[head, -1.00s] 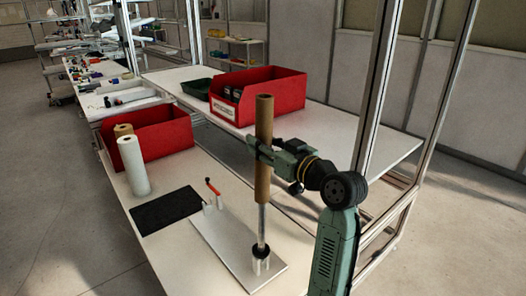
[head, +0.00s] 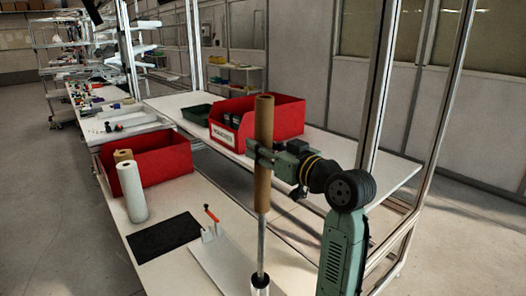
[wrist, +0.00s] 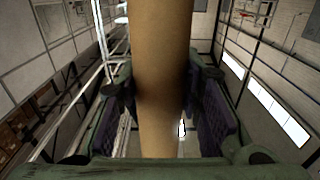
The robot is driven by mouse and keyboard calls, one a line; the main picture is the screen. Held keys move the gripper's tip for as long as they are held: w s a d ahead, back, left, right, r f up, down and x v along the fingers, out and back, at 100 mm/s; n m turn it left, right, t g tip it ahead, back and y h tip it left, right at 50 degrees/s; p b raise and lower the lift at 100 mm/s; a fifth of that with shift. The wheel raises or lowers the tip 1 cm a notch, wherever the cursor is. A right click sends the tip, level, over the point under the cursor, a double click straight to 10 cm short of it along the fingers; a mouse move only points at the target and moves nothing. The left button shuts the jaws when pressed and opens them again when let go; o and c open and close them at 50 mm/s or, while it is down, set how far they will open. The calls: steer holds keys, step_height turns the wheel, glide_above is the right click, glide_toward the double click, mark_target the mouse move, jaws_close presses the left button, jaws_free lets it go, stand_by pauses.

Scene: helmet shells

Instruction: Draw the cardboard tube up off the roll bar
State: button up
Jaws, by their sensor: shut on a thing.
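The brown cardboard tube (head: 263,185) stands upright in the head view. My gripper (head: 262,154) is shut on it around its middle. The bare metal roll bar (head: 261,240) shows below the tube's lower end and runs up to it; how much bar is inside the tube is hidden. The bar rises from a collar (head: 260,283) on a pale base plate (head: 215,262), partly cut off by the picture's lower edge. In the wrist view the tube (wrist: 163,70) passes between my gripper's two dark pads (wrist: 160,118).
A white roll (head: 132,193) and a red bin (head: 165,160) stand at left. A black mat (head: 163,237) and a red-tipped piece (head: 211,214) lie nearer. A second red bin (head: 285,112) and a green tray (head: 197,117) sit on the table behind. A frame post (head: 385,90) stands right of my arm.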

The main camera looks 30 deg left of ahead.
step_height(320, 180, up, 13)
steer(key=shift+d+f, duration=0.15)
steer(key=shift+d, duration=0.05)
stand_by(1.2)
